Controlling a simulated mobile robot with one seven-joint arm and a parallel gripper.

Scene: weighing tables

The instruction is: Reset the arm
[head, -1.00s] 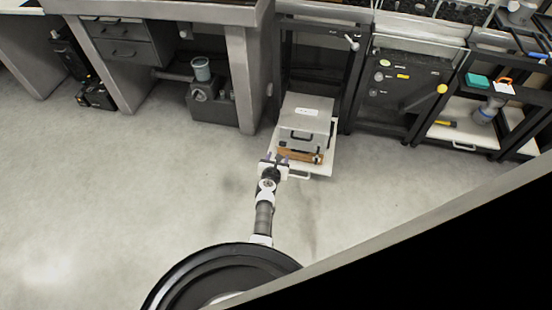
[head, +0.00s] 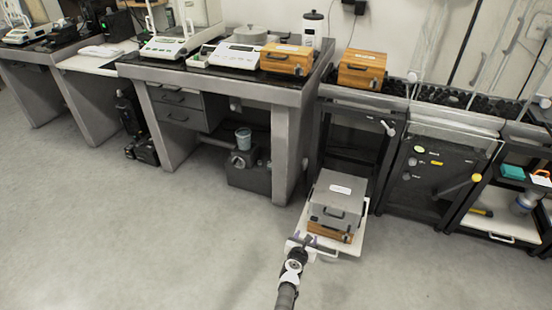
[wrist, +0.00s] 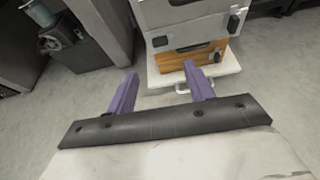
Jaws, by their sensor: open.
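My gripper (head: 301,243) is at the end of my arm, low over the floor in front of the pulled-out white shelf (head: 351,247). In the wrist view its two purple fingers (wrist: 159,88) stand wide apart with nothing between them. Beyond the fingertips, on the shelf, a grey case (head: 337,197) sits on top of a wooden case (head: 329,231). The grey case (wrist: 185,18) and the wooden case (wrist: 191,61) also show in the wrist view. The shelf's front handle (wrist: 196,86) shows just past the right finger. Whether a finger touches it, I cannot tell.
A stone-topped table (head: 218,82) carries balances and a wooden case (head: 287,59); another wooden case (head: 362,69) stands to its right. A teal cup (head: 243,138) sits on a grey unit under the table. A dark cabinet (head: 430,175) is at right. The floor (head: 150,230) at left is clear.

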